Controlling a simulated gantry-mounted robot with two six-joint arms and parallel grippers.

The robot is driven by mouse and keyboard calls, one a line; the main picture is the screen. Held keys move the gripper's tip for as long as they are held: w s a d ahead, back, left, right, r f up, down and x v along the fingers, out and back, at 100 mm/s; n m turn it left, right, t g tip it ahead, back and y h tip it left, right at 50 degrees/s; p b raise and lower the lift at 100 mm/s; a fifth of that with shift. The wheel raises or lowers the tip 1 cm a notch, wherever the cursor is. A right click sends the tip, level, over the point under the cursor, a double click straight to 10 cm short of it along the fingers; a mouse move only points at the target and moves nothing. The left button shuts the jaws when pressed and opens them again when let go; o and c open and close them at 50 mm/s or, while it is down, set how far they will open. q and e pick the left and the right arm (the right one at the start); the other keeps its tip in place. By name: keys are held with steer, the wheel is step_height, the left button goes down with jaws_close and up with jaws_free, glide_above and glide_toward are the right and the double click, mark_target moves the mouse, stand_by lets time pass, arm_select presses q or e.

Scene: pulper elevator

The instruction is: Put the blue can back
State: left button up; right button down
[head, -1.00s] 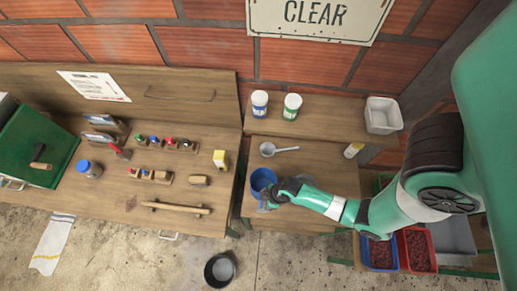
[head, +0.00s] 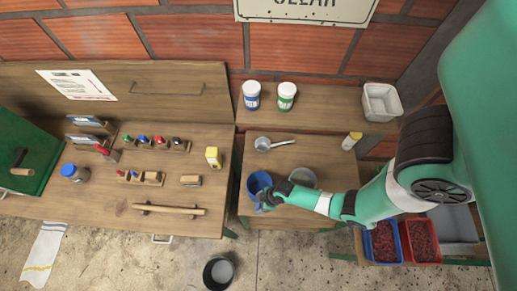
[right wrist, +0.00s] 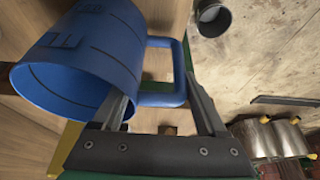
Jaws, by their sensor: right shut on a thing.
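The blue can (head: 259,183) is over the front left of the low wooden table (head: 300,213) in the head view. The right wrist view shows it large at upper left (right wrist: 85,60), with its square handle to the right. My right gripper (head: 266,203) is at the can's right front side; in the right wrist view its fingers (right wrist: 160,100) are shut on the handle. I cannot tell whether the can's base touches the table. My left gripper is out of view.
A grey can (head: 302,177) stands close right of my gripper. Two lidded jars (head: 251,96) and a pale bin (head: 381,101) are on the back shelf. A dark bucket (head: 219,272) is on the floor.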

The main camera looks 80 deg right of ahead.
steer(key=shift+f, duration=0.2)
jaws_free()
steer(key=shift+r, duration=0.1)
steer(key=shift+s+r+p, duration=0.1)
steer(key=shift+r+p, duration=0.2)
steer(key=shift+r, duration=0.2)
steer(key=p+v, duration=0.5)
steer(key=v, duration=0.6)
steer(key=shift+s+r, duration=0.1)
